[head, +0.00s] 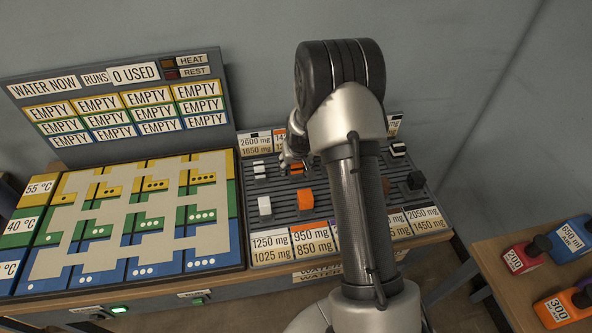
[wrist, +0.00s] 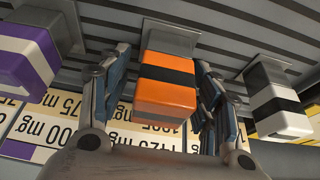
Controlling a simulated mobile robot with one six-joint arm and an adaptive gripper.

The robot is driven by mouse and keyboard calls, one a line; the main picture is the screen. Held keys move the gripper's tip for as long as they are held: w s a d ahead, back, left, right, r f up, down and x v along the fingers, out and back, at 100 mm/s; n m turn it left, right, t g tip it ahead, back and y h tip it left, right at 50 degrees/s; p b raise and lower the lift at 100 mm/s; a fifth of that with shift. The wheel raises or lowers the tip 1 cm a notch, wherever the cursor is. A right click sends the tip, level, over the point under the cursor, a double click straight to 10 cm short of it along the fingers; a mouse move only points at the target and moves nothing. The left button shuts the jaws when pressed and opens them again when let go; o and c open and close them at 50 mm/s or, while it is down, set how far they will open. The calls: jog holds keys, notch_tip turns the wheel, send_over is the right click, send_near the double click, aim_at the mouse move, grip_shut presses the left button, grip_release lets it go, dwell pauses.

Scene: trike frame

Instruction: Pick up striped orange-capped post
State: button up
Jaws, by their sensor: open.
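The striped orange-capped post (wrist: 167,80) is in the middle of the wrist view, an orange block with a black band, standing on a grey base on the slotted rack. My gripper (wrist: 163,92) is open, with one finger to the left of the post and one to its right. The left finger shows a small gap; whether the right one touches is unclear.
In the wrist view a purple-and-white post (wrist: 30,60) stands left and a white post with black bands (wrist: 277,100) right. The head view shows plain orange (head: 305,200) and white (head: 264,206) posts on the rack (head: 284,212), a patterned board (head: 140,220) left, and coloured bottles (head: 560,306) right.

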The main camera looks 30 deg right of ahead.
jog(key=shift+r, duration=0.1)
jog(key=shift+c, duration=0.3)
jog(key=c, duration=0.9)
jog(key=shift+c, duration=0.7)
jog(key=shift+r, duration=0.1)
